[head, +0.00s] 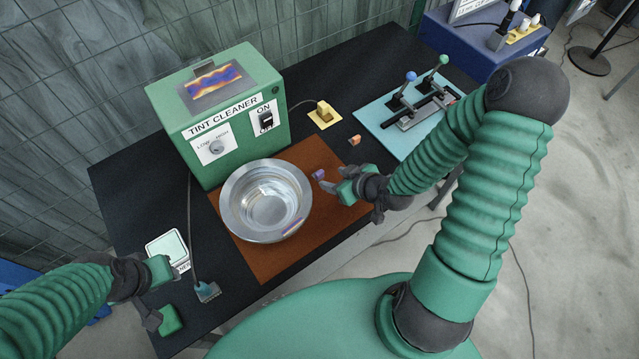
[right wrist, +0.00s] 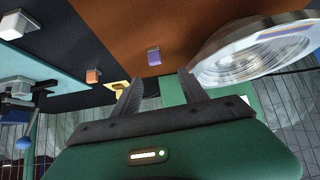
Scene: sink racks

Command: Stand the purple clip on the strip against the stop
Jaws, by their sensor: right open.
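The small purple clip (head: 319,174) lies on the brown mat (head: 262,262), right of the metal bowl. It also shows in the right wrist view (right wrist: 154,56), beyond and between the fingertips. My right gripper (head: 328,181) is open and empty, close to the clip. Its spread fingers show in the right wrist view (right wrist: 160,77). A light teal board (head: 376,124) at the back right carries a dark and grey fixture (head: 420,114) with blue and green knobbed levers; I cannot make out strip or stop on it. My left gripper (head: 160,296) is at the lower left; its fingers are unclear.
The metal bowl (head: 231,212) stands on the mat, before the green tint cleaner (head: 215,115). An orange clip (head: 354,140) and a yellow block on a pad (head: 324,110) lie on the black table. A small scale (head: 166,249) stands near my left gripper.

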